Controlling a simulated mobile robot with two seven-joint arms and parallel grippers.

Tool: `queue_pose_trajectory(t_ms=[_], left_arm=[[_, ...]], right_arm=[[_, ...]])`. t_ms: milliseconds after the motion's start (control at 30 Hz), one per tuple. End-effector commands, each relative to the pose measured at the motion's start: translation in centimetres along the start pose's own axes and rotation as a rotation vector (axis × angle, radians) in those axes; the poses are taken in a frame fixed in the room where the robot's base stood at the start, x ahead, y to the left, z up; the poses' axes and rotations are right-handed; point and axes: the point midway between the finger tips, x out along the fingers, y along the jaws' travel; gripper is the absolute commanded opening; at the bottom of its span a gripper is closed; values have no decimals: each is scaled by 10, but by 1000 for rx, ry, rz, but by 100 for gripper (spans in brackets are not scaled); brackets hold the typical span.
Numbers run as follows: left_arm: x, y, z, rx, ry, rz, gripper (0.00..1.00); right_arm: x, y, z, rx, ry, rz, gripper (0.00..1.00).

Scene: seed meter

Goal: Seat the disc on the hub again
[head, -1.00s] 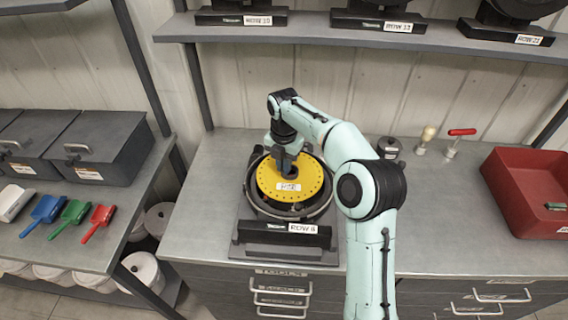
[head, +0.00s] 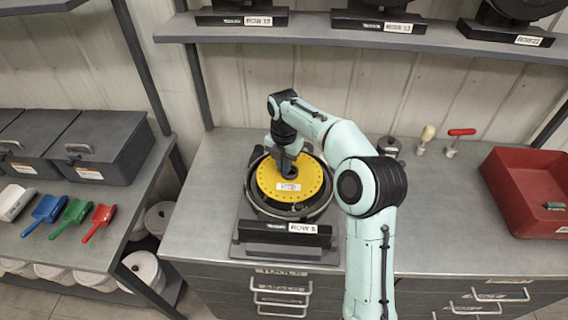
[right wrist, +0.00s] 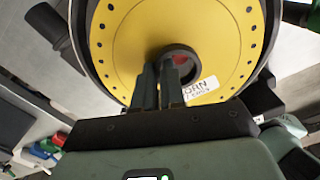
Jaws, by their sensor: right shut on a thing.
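The yellow disc (head: 307,184) lies in the round black housing of the seed meter (head: 256,213) on the bench, with a ring of small holes and a white label. In the right wrist view the disc (right wrist: 120,45) fills the upper part, and its label reads CORN. My right gripper (head: 286,167) reaches down from above to the raised dark collar at the disc's centre. In the right wrist view its fingers (right wrist: 160,88) are shut on the wall of that collar (right wrist: 182,57). The hub is hidden, so I cannot tell how the disc sits on it. My left gripper is not in view.
A red bin (head: 522,196) stands at the right of the bench. A dark knob (head: 389,147), a cream-handled tool (head: 426,136) and a red-handled tool (head: 459,134) stand at the back. Scoops (head: 74,211) lie on the left bench. A shelf (head: 350,38) runs above.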

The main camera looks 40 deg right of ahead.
Motion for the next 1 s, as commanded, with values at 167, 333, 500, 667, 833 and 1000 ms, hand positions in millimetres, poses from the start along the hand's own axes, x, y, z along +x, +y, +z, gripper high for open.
queue_pose_trajectory(t_ms=[167, 333, 500, 667, 833, 1000], left_arm=[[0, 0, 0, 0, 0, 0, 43], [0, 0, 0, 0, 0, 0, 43], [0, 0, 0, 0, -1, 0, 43], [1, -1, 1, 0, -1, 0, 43], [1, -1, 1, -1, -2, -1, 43], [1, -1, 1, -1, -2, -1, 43]], right_arm=[[0, 0, 0, 1, -1, 0, 0], [0, 0, 0, 1, -1, 0, 0], [3, 0, 0, 0, 0, 0, 0], [7, 0, 0, 1, -1, 0, 0], [10, 0, 0, 0, 0, 0, 0], [10, 0, 0, 1, 0, 0, 0]])
